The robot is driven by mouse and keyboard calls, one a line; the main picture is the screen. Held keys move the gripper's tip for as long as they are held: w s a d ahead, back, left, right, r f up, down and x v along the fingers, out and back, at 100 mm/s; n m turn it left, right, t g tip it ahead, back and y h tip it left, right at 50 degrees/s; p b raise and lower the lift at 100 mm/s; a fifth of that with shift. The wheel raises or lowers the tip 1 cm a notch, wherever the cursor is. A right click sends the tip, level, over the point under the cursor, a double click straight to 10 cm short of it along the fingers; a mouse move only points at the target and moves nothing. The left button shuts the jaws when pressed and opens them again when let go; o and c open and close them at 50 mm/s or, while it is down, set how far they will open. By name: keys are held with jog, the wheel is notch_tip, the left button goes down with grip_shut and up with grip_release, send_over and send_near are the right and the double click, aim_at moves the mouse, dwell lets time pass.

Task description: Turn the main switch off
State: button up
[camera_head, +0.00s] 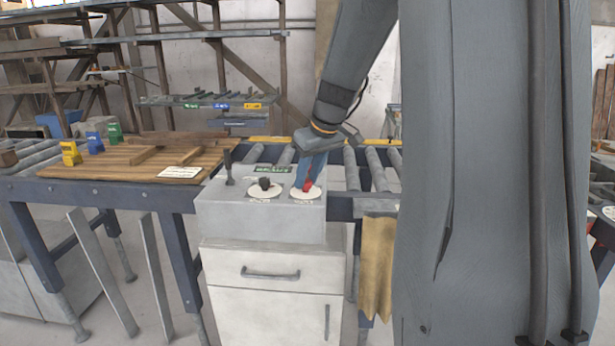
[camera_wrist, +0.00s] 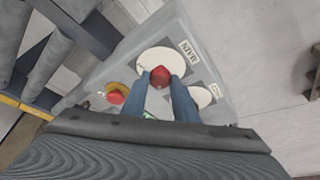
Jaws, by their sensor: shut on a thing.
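The main switch is a red knob (camera_wrist: 160,76) on a white disc (camera_wrist: 150,60) with a "MAIN" label (camera_wrist: 188,51) beside it in the wrist view. In the head view the red knob (camera_head: 308,187) sits at the right of the grey control box's top (camera_head: 262,222). My gripper (camera_wrist: 160,82) has its two blue fingers on either side of the knob, shut on it. In the head view my gripper (camera_head: 307,177) reaches down from above and covers part of the knob. The knob's exact turn position is hard to read.
A black knob (camera_head: 264,184) on a white disc and an upright black lever (camera_head: 229,168) stand left on the box. A red button (camera_wrist: 116,97) on yellow lies left of my fingers in the wrist view. Roller conveyors (camera_head: 375,168) run behind; a wooden board (camera_head: 120,165) lies left.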

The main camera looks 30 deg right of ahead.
jog(key=m+p, duration=0.1)
jog(key=m+h+p, duration=0.1)
jog(key=m, duration=0.1)
jog(key=shift+a+r+p, duration=0.15)
jog(key=shift+a+p, duration=0.05)
jog(key=shift+p, duration=0.15)
jog(key=m+h, duration=0.1)
jog(key=m, duration=0.2)
jog(key=shift+w+a+m+h, duration=0.1)
jog(key=shift+m+h, duration=0.2)
jog(key=m+b, duration=0.2)
jog(key=m+g+h+b, duration=0.1)
jog(key=shift+w+f+m, duration=0.15)
jog(key=shift+f+m, duration=0.1)
jog(key=shift+m, duration=0.05)
jog(key=m+b, duration=0.2)
jog(key=b, duration=0.1)
jog(key=shift+a+m+g+h, duration=0.1)
jog(key=shift+m+g+h, duration=0.3)
jog(key=m+g+b, duration=0.1)
jog(key=m, duration=0.1)
jog(key=m+b, duration=0.2)
jog(key=shift+w+r+m+g+h, duration=0.1)
jog(key=shift+r+m+g+h, duration=0.05)
jog(key=shift+m+g+h, duration=0.25)
jog(key=o, duration=1)
